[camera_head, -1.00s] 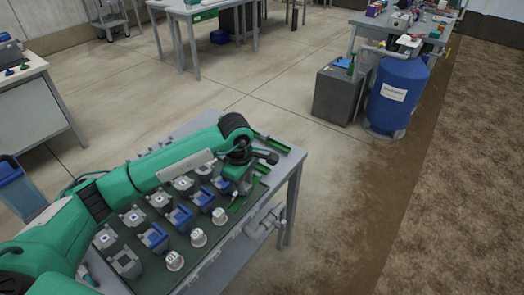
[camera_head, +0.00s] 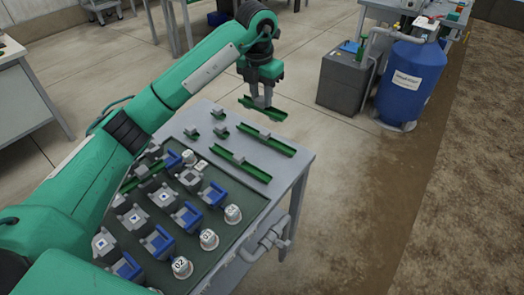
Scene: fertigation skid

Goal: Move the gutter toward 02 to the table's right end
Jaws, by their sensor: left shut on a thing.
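My left gripper (camera_head: 263,101) is shut on a short green gutter (camera_head: 277,114) and holds it in the air by the far edge of the table. Two more green gutters lie on the grey table top (camera_head: 295,158): one towards the far right (camera_head: 280,146) and one nearer (camera_head: 254,171), each with a small grey clip. A white cap marked 02 (camera_head: 182,267) stands at the near edge of the dark green mat (camera_head: 222,251). My right gripper is out of view.
Several grey and blue holders, such as a blue one (camera_head: 187,215), and white caps fill the mat. Small green and grey pieces (camera_head: 220,131) lie at the table's far side. A blue tank (camera_head: 402,85) and a grey box (camera_head: 341,88) stand beyond on the floor.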

